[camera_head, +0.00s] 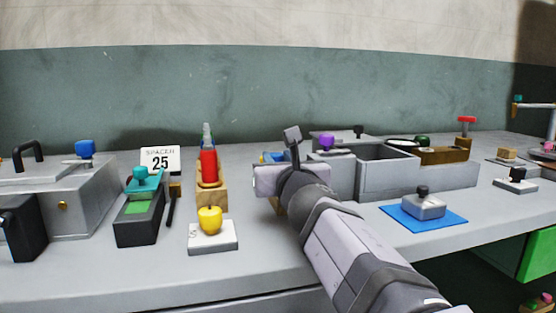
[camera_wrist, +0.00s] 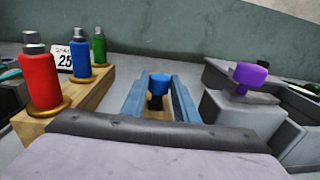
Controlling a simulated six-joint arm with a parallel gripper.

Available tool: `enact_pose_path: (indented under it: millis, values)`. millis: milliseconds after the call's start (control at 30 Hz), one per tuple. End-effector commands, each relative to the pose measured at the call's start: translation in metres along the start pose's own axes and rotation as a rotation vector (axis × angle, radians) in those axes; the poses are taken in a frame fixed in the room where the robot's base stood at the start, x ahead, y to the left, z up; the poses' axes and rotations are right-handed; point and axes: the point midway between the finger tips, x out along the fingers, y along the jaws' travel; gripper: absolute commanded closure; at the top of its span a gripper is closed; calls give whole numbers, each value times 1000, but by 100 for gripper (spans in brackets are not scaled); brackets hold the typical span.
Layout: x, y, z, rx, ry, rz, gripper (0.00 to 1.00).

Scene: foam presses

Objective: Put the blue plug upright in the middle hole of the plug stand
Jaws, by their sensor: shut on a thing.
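The blue plug (camera_wrist: 78,56) stands upright in the middle place of the wooden plug stand (camera_wrist: 88,92). A red plug (camera_wrist: 39,82) is at the near end and a green plug (camera_wrist: 99,48) at the far end. In the head view the stand (camera_head: 218,196) shows its red plug (camera_head: 208,167) in front, hiding the blue one. My gripper (camera_head: 268,180) is right of the stand and apart from it.
A purple knob (camera_wrist: 249,75) and grey bins (camera_head: 410,180) stand to the right. A yellow knob (camera_head: 210,219) on a pale block is in front of the stand. A green-topped dark box (camera_head: 137,222) stands to its left. A blue mat (camera_head: 442,222) lies at front right.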

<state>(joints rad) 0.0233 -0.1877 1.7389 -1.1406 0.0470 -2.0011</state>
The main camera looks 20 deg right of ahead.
Motion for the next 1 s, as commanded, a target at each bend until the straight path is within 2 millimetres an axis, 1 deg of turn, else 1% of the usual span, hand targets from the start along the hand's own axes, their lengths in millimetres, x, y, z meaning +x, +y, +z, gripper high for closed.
enact_pose_path:
  millis: [767,800,833,867,1000]
  values:
    - [0,0,-17,-1,0,0,95]
    - [0,0,-16,0,0,0,64]
    - [0,0,-16,0,1,0,56]
    - [0,0,-16,0,1,0,51]
    - [0,0,-16,0,1,0,51]
